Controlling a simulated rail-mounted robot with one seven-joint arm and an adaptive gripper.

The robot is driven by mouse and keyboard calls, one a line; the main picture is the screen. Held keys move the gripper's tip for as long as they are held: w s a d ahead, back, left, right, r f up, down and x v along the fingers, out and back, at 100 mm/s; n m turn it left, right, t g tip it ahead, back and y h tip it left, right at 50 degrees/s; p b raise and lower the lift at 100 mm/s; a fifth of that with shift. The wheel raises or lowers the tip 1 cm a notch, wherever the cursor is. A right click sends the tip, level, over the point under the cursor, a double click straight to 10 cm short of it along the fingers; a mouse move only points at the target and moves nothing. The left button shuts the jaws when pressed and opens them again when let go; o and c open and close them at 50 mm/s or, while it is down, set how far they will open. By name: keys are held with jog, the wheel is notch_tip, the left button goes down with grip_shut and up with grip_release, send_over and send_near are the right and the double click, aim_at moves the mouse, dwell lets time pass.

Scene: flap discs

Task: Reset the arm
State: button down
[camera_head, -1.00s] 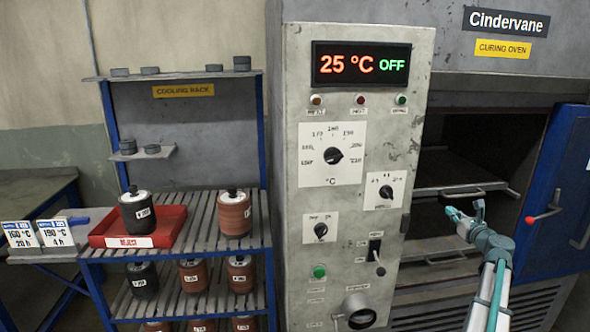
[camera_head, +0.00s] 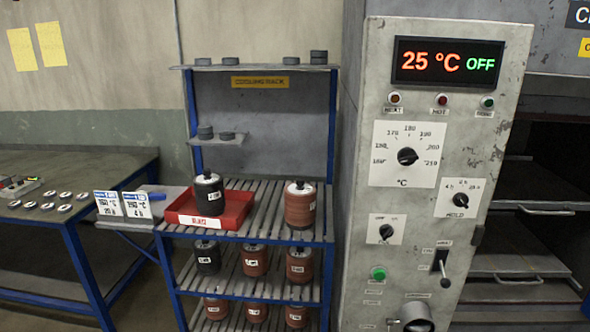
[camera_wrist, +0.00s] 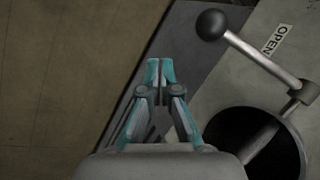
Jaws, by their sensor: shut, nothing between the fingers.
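My gripper (camera_wrist: 158,72) shows in the wrist view with its teal fingertips together and nothing between them. It hangs over the edge of a grey metal surface, left of a lever with a black ball knob (camera_wrist: 212,25) and an "OPEN" label. A round dark opening (camera_wrist: 254,142) lies to its right. My gripper and arm are out of the head view. The oven control panel (camera_head: 440,180) reads 25 °C OFF in the head view.
The open oven chamber with shelves (camera_head: 515,265) is at the right. A blue cooling rack (camera_head: 330,160) holds several dark and red-brown canisters. A red reject tray (camera_head: 240,212) carries a black canister (camera_head: 208,192). A workbench (camera_head: 110,160) stands at the far left. Floor (camera_wrist: 60,80) shows left in the wrist view.

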jog(key=s+a+f+n+g+h, duration=0.1)
jog(key=s+a+f+n+g, duration=0.2)
jog(key=s+a, duration=0.5)
jog(key=s+a+f+n+g+h, duration=0.1)
jog(key=s+a+f+n+g, duration=0.3)
jog(key=s, duration=1)
jog(key=s+a+f+n+g+h, duration=0.1)
jog(key=s+a+f+n+g, duration=0.2)
jog(key=s+a+f+n, duration=0.2)
jog(key=s+a+f, duration=0.3)
jog(key=s+a, duration=0.4)
jog(key=a, duration=0.2)
jog(key=shift+f+n+g, duration=0.3)
jog(key=shift+g, duration=0.1)
jog(key=shift+w+a, duration=0.1)
